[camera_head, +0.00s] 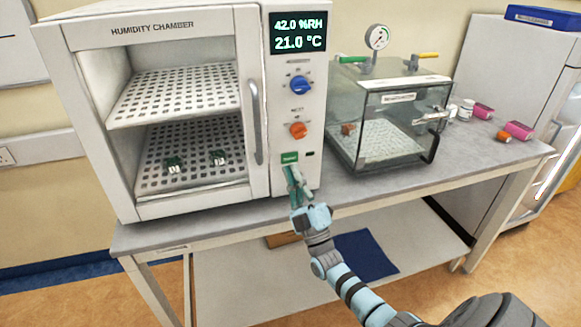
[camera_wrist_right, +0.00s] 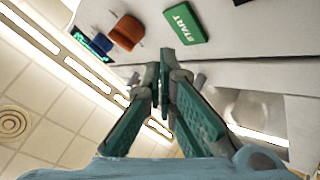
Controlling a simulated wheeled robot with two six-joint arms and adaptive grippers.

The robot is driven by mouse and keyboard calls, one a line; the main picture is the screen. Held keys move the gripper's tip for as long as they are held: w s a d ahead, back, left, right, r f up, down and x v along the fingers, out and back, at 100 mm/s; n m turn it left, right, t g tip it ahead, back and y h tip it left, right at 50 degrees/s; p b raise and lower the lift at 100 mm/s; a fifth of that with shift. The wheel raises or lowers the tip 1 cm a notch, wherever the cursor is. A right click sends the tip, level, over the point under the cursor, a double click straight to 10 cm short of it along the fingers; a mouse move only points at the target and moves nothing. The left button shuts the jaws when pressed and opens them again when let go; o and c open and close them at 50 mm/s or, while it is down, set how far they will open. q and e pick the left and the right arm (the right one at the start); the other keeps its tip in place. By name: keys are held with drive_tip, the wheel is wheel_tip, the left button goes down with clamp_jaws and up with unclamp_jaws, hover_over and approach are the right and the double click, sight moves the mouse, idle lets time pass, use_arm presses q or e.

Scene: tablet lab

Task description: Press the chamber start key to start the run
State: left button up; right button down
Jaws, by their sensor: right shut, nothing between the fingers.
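The humidity chamber (camera_head: 155,27) stands on the bench at the left, its glass door closed. The green start key (camera_head: 289,158) is low on its control panel; it reads START in the right wrist view (camera_wrist_right: 186,23). My right gripper (camera_head: 293,174) is just below the key in the head view, fingers pointing up at the panel. In the right wrist view its fingertips (camera_wrist_right: 165,58) are together and empty, close beside the key. I cannot tell whether they touch it. The display (camera_head: 298,33) reads 42.0 %RH and 21.0 °C. My left gripper is not in view.
A blue knob (camera_head: 301,85) and an orange knob (camera_head: 298,130) sit above the key. A clear desiccator box (camera_head: 390,120) stands to the right. Small bottles and pink boxes (camera_head: 519,131) lie farther right. The bench front edge runs below my gripper.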

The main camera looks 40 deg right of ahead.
drive_tip(key=shift+w+d+b, duration=0.25)
drive_tip(key=shift+w+b, duration=0.05)
drive_tip(key=shift+w, duration=0.45)
drive_tip(key=shift+w, duration=0.1)
idle(0.8)
drive_tip(key=shift+w+d+b, duration=0.1)
drive_tip(key=shift+w+b, duration=0.2)
drive_tip(key=shift+w+d+b, duration=0.15)
drive_tip(key=shift+w+b, duration=0.15)
drive_tip(key=shift+b, duration=0.05)
idle(0.5)
drive_tip(key=shift+r, duration=0.1)
drive_tip(key=shift+s+a+p, duration=0.25)
drive_tip(key=shift+s+p, duration=0.45)
drive_tip(key=shift+p, duration=0.05)
